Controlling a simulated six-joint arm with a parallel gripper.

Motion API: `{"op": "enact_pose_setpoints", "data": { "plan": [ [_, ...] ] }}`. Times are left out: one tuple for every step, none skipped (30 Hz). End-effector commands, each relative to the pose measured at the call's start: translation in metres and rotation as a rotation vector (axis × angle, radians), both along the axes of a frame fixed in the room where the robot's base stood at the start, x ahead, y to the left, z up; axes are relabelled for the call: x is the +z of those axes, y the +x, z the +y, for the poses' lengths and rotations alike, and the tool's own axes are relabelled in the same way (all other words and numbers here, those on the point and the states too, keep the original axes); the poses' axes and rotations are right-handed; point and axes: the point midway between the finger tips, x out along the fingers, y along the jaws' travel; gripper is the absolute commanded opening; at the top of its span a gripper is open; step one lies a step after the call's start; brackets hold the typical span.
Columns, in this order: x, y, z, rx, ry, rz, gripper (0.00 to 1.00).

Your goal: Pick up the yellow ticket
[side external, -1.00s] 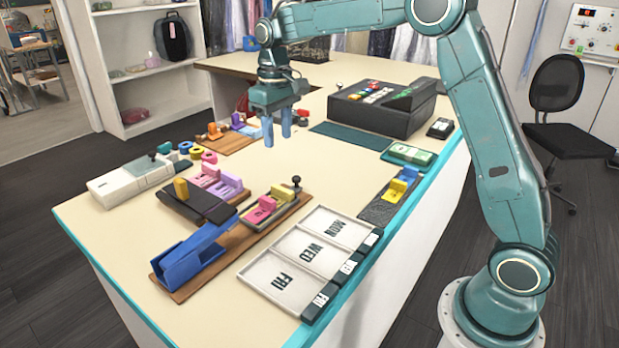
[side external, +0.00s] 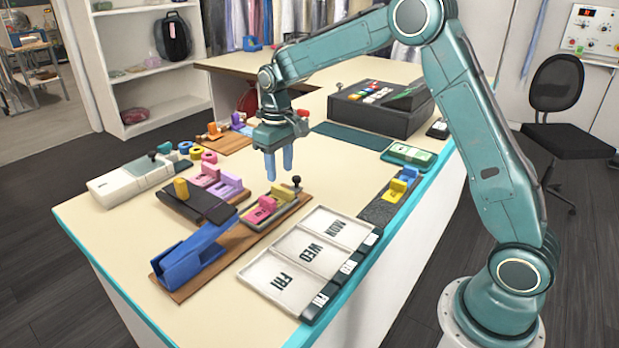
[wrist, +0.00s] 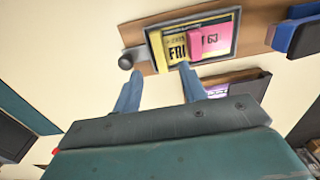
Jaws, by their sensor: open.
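The yellow ticket (wrist: 176,50), printed FRI, lies in a dark-edged tray (wrist: 237,38) with a yellow block on its left and a pink ticket on its right in the wrist view. In the side view its yellow block (side external: 283,192) stands at the tray's far end, beside the pink block. My gripper (side external: 278,175) points down above and just behind that end, apart from it. In the wrist view my gripper (wrist: 160,75) has its two fingers spread with nothing between them. The ticket's flat part is hard to make out in the side view.
A dark knob (wrist: 126,63) stands beside the tray. A blue stand (side external: 195,258) shares the wooden board.

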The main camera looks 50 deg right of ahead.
Motion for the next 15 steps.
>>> {"op": "enact_pose_setpoints", "data": {
  "plan": [
    [-0.001,0.000,0.000,0.000,0.000,0.000,0.42],
    [-0.001,0.000,0.000,0.000,0.000,0.000,0.42],
    [-0.001,0.000,0.000,0.000,0.000,0.000,0.42],
    [-0.001,0.000,0.000,0.000,0.000,0.000,0.42],
    [-0.001,0.000,0.000,0.000,0.000,0.000,0.42],
    [-0.002,0.000,0.000,0.000,0.000,0.001,0.42],
    [-0.003,0.000,0.000,0.000,0.000,0.001,0.42],
    [-0.005,0.000,0.000,0.000,0.000,0.001,0.42],
    [-0.008,0.000,0.000,0.000,0.000,0.002,0.42],
    [-0.011,0.000,0.000,0.000,0.000,0.003,0.42],
    [-0.013,0.000,0.000,0.000,0.000,0.004,0.42],
    [-0.017,0.000,0.000,0.000,0.000,0.004,0.42],
    [-0.021,0.000,0.000,0.000,0.000,0.003,0.42],
    [-0.024,0.000,0.000,0.000,0.000,0.003,0.42],
    [-0.029,0.000,0.000,0.000,0.000,0.003,0.42]
  ]
}}
